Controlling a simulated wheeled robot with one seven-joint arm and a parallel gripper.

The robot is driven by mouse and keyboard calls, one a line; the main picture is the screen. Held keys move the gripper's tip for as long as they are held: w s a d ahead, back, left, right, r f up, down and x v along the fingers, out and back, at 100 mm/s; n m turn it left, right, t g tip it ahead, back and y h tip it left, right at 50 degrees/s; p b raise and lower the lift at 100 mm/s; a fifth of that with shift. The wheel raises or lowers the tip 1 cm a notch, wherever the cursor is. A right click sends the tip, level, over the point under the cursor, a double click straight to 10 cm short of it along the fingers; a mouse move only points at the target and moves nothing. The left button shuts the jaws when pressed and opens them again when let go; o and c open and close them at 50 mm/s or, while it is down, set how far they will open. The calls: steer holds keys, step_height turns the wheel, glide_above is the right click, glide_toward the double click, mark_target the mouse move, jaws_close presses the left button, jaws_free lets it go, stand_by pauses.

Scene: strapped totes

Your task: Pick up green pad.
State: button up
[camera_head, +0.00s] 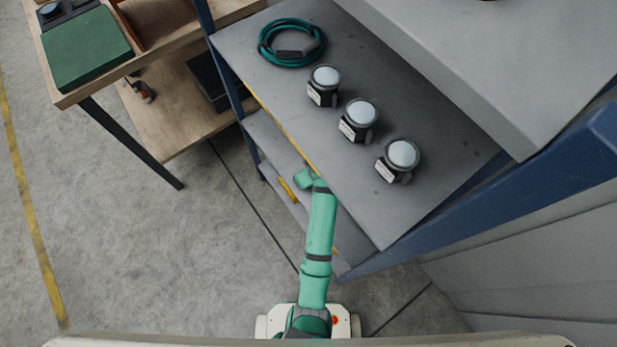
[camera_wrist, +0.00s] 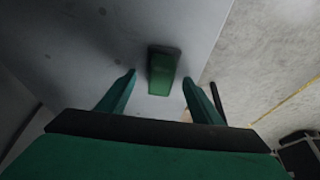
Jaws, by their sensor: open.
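A small dark green block, which looks like the green pad (camera_wrist: 163,68), lies on a grey surface in the wrist view. My gripper (camera_wrist: 158,80) is open, with one finger on each side of the pad in the picture. The pad appears beyond the fingertips, and I see no contact; the exact distance is hard to judge. In the head view my arm reaches to the front edge of the grey shelf unit, and neither the fingers nor this pad can be made out there.
The upper grey shelf (camera_head: 262,66) overhangs my arm's end and holds a coiled teal cable (camera_head: 264,42) and several dark, light-topped devices (camera_head: 360,116). A lower shelf (camera_head: 262,128) shows beneath. A larger flat green mat (camera_head: 88,50) lies on the wooden table at left. Floor between is clear.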

steer(key=c, duration=1.1)
steer(key=shift+c, duration=0.2)
steer(key=shift+d, duration=0.15)
steer(key=shift+r, duration=0.55)
steer(key=shift+s+a+r, duration=0.2)
steer(key=shift+a+r, duration=0.1)
steer(key=shift+r, duration=0.3)
steer(key=shift+s+a+r, duration=0.2)
steer(key=shift+a+r, duration=0.05)
steer(key=shift+r, duration=0.35)
steer(key=s+a, duration=0.3)
steer(key=a, duration=0.1)
steer(key=s+a, duration=0.3)
steer(key=a, duration=0.2)
steer(key=s+a, duration=0.4)
steer(key=shift+a, duration=0.35)
